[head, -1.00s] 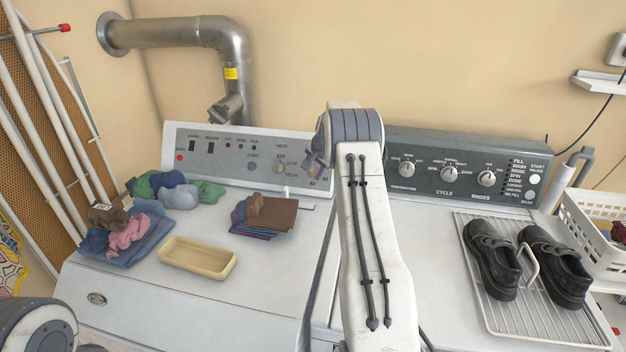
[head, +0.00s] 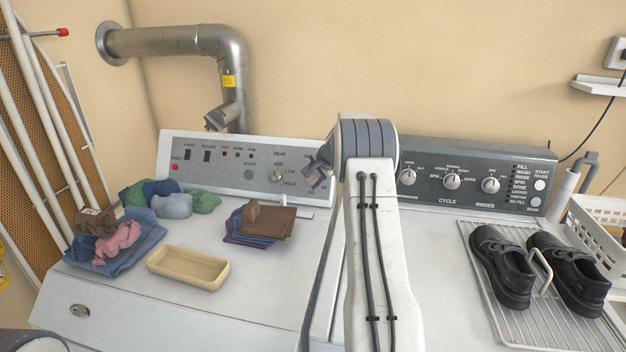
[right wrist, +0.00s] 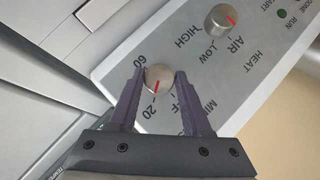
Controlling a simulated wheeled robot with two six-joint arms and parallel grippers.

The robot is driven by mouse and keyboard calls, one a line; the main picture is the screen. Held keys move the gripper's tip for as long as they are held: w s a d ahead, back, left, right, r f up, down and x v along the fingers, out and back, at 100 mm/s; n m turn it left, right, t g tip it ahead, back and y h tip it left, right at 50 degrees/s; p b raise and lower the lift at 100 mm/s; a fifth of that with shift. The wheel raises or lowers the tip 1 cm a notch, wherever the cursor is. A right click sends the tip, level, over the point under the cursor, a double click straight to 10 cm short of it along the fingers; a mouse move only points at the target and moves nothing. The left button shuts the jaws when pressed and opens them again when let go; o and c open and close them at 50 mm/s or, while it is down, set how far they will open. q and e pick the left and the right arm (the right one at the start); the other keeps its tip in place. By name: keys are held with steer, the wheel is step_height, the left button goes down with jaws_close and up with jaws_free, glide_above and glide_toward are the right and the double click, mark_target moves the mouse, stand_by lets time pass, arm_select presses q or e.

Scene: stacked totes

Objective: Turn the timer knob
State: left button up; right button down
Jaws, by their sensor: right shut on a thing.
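The timer knob (right wrist: 158,82) is a round metal knob with a red pointer line on the dryer panel, with 60, 20, MIN and partly hidden OFF lettering around it. In the right wrist view my right gripper (right wrist: 160,76) has one finger on each side of the knob and is shut on it. The red line points toward the 20. In the head view my right gripper (head: 317,178) is at the right end of the dryer's control panel (head: 222,158), and it and my arm hide the timer knob. My left gripper is out of view.
A heat knob (head: 277,175) is left of my right gripper. A beige tray (head: 188,268), folded cloths (head: 262,224) and a clothes pile (head: 118,240) lie on the dryer top. The washer panel (head: 470,178) and black shoes (head: 503,265) on a rack are to the right.

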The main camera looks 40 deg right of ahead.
steer(key=shift+c, duration=1.8)
jaws_free()
steer(key=shift+a, duration=0.1)
steer(key=shift+r, duration=0.1)
steer(key=shift+s+r, duration=0.25)
steer(key=b+v, duration=0.1)
steer(key=v, duration=0.8)
steer(key=shift+s+r+b, duration=0.15)
steer(key=shift+r+b, duration=0.05)
steer(key=shift+b, duration=0.2)
